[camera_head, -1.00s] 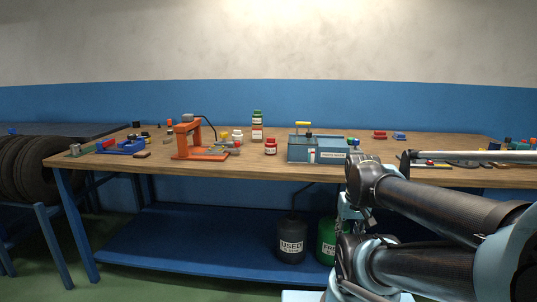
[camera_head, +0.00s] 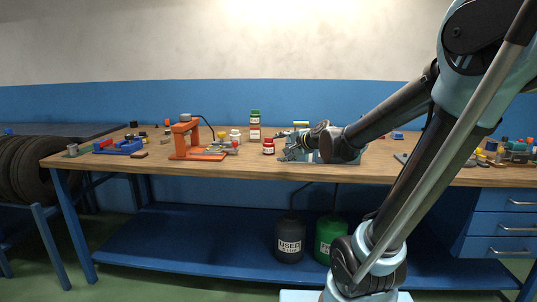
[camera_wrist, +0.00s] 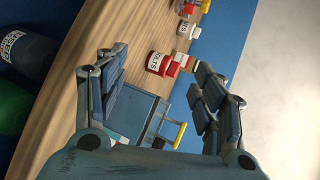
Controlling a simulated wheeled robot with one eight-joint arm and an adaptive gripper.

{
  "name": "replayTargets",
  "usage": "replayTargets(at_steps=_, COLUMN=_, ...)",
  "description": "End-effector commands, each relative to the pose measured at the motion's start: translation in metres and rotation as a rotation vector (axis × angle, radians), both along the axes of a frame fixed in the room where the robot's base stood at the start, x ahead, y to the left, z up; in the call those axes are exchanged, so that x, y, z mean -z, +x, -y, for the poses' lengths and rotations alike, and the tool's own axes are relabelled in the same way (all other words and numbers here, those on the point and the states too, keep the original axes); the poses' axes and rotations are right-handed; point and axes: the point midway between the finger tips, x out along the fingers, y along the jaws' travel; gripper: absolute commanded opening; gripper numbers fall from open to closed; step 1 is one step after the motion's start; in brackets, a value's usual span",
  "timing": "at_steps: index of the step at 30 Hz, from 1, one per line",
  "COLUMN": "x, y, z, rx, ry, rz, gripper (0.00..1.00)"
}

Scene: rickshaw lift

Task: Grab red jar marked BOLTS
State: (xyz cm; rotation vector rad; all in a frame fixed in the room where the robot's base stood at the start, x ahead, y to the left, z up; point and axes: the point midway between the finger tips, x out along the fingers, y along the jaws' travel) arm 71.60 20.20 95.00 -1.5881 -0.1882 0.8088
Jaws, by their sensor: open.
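The red jar (camera_head: 268,147) with a white label stands upright on the workbench (camera_head: 215,169). In the wrist view the red jar (camera_wrist: 158,63) looks tilted because the camera is turned; its label appears to read BOLTS. My gripper (camera_head: 288,149) is just right of the jar in the head view, in front of the blue-grey box. In the wrist view my gripper (camera_wrist: 160,57) is open and empty, with the jar beyond and between its fingertips. The gap in depth is hard to judge.
A white jar (camera_head: 235,135) and an orange press (camera_head: 184,140) are to the left. The blue-grey box (camera_wrist: 143,112) with a yellow handle (camera_wrist: 180,135) lies close to my fingers.

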Motion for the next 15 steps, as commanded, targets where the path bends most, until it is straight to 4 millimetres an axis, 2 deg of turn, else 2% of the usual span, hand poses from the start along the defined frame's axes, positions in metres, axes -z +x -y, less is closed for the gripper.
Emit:
replayTargets(at_steps=1, x=-0.011, y=0.017, z=-0.011, rx=0.035, ry=0.092, rz=-0.003, gripper=0.63)
replayTargets(at_steps=7, x=-0.046, y=0.077, z=-0.038, rx=0.198, ry=0.489, rz=-0.048, gripper=0.63)
replayTargets(at_steps=11, x=-0.058, y=0.113, z=-0.049, rx=0.303, ry=0.748, rz=-0.099, gripper=0.63)
replayTargets(at_steps=15, x=-0.057, y=0.147, z=-0.06, rx=0.423, ry=1.02, rz=-0.169, gripper=0.63)
